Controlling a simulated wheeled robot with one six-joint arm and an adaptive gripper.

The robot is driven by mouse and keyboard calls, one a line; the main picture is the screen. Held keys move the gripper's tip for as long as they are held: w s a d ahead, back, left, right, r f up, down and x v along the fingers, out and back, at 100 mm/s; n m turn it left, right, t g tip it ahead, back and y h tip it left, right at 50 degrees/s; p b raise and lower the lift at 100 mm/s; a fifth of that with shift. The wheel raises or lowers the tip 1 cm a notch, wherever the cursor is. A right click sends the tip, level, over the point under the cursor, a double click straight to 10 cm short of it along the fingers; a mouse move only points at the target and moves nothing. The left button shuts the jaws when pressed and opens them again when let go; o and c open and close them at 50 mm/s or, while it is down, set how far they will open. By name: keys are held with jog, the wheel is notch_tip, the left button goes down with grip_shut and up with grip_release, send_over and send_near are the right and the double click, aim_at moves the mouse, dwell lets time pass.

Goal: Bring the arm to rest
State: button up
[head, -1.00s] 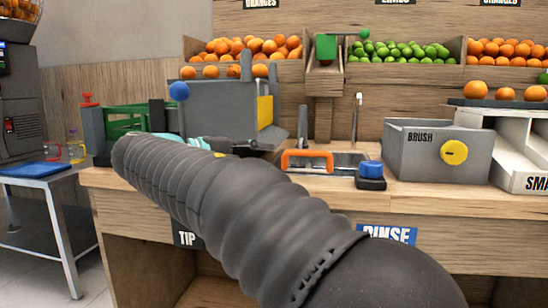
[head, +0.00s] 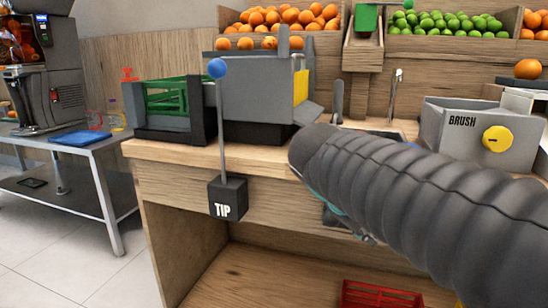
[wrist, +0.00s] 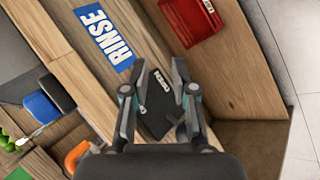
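My arm, in a dark ribbed sleeve (head: 420,190), crosses the right half of the head view in front of the counter. My gripper (wrist: 161,68) shows in the wrist view with its two fingers spread and apart. I see nothing held between the fingertips. A dark block with a white label (wrist: 156,118) lies beyond and between the fingers in that view. In the head view, the sleeve hides most of my gripper, with only small teal and grey parts showing below it.
The wooden counter (head: 165,150) carries a grey bin (head: 260,85). A TIP block (head: 228,198) with a blue-knobbed rod is at its front. The BRUSH box (head: 455,125) stands right. A red crate (head: 380,296) sits below.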

jog(key=s+a+f+m+t+y+p, duration=0.1)
jog(key=s+f+m+y, duration=0.4)
jog(key=s+f, duration=0.6)
jog(key=shift+s+a+m+y+p, duration=0.4)
jog(key=shift+s+a+y+p, duration=0.25)
jog(key=shift+s+y, duration=0.4)
jog(key=shift+s+d, duration=0.1)
dwell(2.7)
